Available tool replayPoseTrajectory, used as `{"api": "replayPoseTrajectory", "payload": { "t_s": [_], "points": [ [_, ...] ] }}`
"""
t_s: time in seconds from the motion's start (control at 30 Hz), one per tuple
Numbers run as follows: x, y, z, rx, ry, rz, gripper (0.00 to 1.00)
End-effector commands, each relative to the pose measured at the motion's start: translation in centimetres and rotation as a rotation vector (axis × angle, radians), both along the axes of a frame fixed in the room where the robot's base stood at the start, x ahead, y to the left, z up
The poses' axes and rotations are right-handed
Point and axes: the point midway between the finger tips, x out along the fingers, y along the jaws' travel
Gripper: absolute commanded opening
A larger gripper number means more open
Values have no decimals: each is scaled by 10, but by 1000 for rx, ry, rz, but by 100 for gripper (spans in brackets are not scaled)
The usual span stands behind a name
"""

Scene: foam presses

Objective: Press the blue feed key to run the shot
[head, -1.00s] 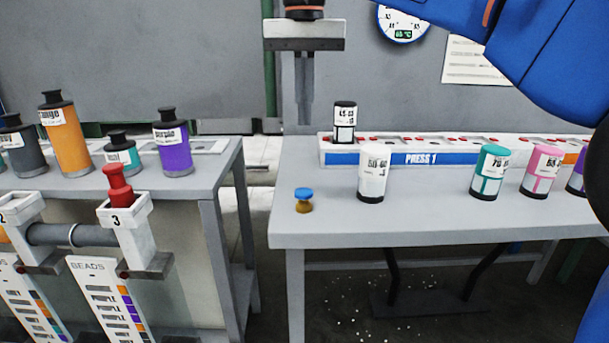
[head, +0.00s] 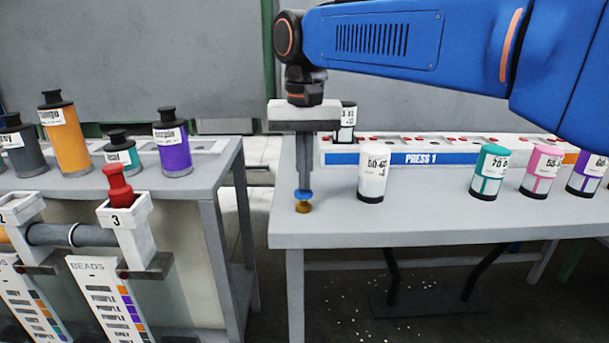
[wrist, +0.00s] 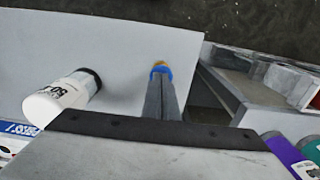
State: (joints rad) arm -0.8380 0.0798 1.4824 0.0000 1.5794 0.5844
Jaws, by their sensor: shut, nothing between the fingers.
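The blue feed key (head: 304,195) is a small blue cap on a brass-coloured base at the left end of the right-hand table. My gripper (head: 305,188) points straight down over it, fingers shut and empty. The fingertips appear to be at the top of the blue cap; whether they press it down I cannot tell. In the wrist view the blue key (wrist: 161,71) shows just past the tips of my shut fingers (wrist: 160,82), which hide part of it.
A white canister (head: 373,174) stands right of the key. Teal (head: 490,172) and pink (head: 541,171) canisters stand further right. The PRESS 1 rack (head: 435,157) runs along the back. A left bench (head: 217,180) holds several bottles, with a gap between the tables.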

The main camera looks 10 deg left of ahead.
Motion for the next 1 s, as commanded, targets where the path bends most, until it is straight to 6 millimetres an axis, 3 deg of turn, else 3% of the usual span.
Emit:
{"api": "replayPoseTrajectory", "payload": {
  "t_s": [0.4,0.67,1.0],
  "points": [
    [0,0,-4,0,0,0,0],
    [0,0,-29,-4,4,0,0],
    [0,0,-31,-8,8,0,0]
  ]
}}
